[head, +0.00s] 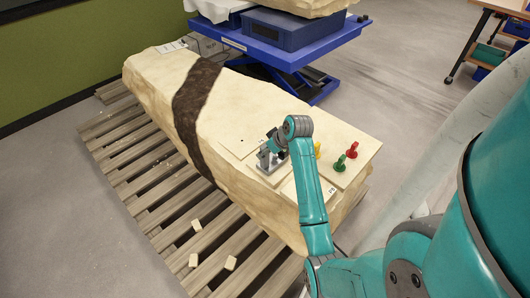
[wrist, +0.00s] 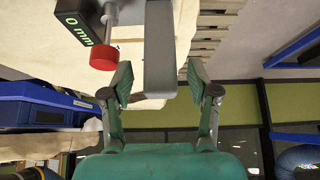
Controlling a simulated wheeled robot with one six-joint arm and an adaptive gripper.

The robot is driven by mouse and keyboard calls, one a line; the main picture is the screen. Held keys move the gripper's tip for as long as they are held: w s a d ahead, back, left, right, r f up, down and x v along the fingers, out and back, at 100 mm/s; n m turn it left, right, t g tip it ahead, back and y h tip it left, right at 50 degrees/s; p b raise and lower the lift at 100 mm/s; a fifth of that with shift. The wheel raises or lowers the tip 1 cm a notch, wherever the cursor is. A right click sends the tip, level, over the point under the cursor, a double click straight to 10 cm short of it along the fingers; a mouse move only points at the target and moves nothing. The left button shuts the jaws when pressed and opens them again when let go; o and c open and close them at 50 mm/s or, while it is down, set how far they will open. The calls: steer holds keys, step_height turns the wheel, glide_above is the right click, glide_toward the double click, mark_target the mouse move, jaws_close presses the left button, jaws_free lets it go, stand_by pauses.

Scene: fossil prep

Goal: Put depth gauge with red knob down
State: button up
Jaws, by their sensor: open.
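The depth gauge shows in the wrist view, with its red knob (wrist: 103,58) and a dark display (wrist: 78,24) reading 0 mm. Its grey upright part (wrist: 160,62) stands between the spread fingers of my gripper (wrist: 159,84). The fingers are open, with a gap visible on each side of the grey part. In the head view, the small grey gauge (head: 268,162) is at the end of my arm, over the pale stone block (head: 235,118). My gripper partly hides it there, and I cannot make out its red knob or its exact contact with the block.
Green (head: 339,164), red (head: 352,150) and yellow (head: 317,150) pieces stand right of the gauge on the block. The block lies on a wooden pallet (head: 125,160) with several loose chips. A blue lift table (head: 290,50) stands behind. Floor is clear at the left.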

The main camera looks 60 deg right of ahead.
steer(key=v, duration=0.9)
steer(key=a+f+t, duration=0.1)
steer(key=a+f, duration=0.8)
steer(key=a, duration=0.4)
steer(key=s+a+f+t+h, duration=0.1)
steer(key=s+a+f, duration=0.15)
steer(key=a, duration=0.35)
steer(key=s+a+f+t, duration=0.1)
steer(key=s+a, duration=0.2)
steer(key=a, duration=0.4)
steer(key=s+a+r+n+t+y, duration=0.1)
steer(key=s+a+r+t, duration=0.1)
steer(key=s+a+r, duration=0.4)
steer(key=s+a+r+n+t+y, duration=0.1)
steer(key=s+a+r+t, duration=0.2)
steer(key=s+a+r, duration=0.4)
steer(key=s, duration=0.7)
steer(key=shift+a+r+n+y, duration=0.2)
steer(key=shift+r+n+y, duration=0.1)
steer(key=shift+n, duration=0.1)
